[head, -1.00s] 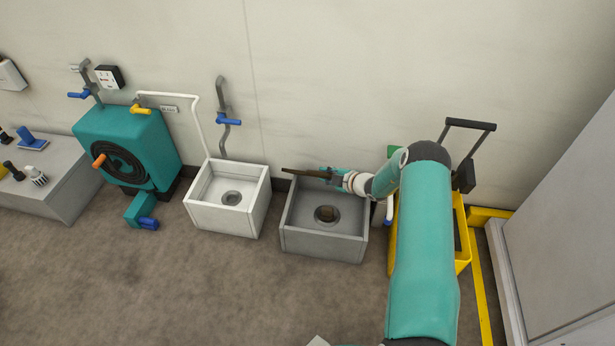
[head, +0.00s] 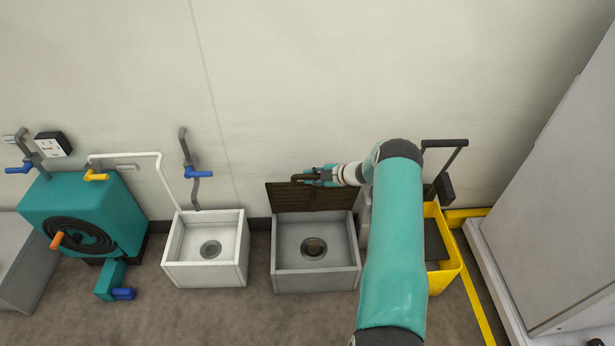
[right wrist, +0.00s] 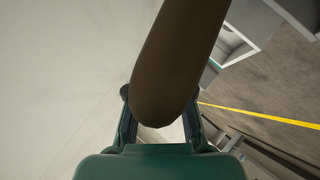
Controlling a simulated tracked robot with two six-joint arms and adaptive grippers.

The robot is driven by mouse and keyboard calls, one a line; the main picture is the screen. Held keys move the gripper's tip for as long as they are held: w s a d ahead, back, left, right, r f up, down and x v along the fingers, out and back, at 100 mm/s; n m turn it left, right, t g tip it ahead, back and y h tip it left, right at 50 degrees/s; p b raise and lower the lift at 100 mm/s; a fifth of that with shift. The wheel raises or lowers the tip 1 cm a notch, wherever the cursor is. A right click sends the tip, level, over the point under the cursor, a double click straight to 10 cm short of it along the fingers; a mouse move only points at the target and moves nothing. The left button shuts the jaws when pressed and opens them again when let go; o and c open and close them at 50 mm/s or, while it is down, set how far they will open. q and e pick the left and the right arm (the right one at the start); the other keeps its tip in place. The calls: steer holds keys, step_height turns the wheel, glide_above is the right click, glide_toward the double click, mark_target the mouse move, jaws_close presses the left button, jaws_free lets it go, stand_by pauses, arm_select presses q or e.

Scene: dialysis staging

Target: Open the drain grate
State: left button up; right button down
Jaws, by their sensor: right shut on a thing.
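The drain grate (head: 300,199) is a dark brown slatted panel. It stands raised along the back edge of the grey basin (head: 316,281), close to the wall. The basin is uncovered and shows a round drain in its floor. My right gripper (head: 306,177) is shut at the grate's top edge, on its brown handle (head: 297,178). In the right wrist view the brown handle (right wrist: 180,65) fills the space between the fingers (right wrist: 160,118). My left gripper is not in view.
A white basin (head: 207,275) stands left of the grey one, with a blue-handled tap (head: 198,173) above it. A teal hose reel unit (head: 85,215) is further left. A yellow cart (head: 445,268) stands at the right, near a tall pale cabinet (head: 550,190).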

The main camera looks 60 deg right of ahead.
steer(key=shift+a+f, duration=0.2)
steer(key=shift+f, duration=0.2)
steer(key=c, duration=1.2)
jaws_free()
steer(key=shift+f, duration=0.1)
steer(key=shift+d, duration=0.1)
steer(key=shift+s+d+r, duration=0.1)
steer(key=shift+s+r, duration=0.05)
steer(key=shift+r, duration=0.05)
steer(key=shift+s+r, duration=0.1)
steer(key=shift+s, duration=0.1)
steer(key=v, duration=1.1)
steer(key=shift+r, duration=0.1)
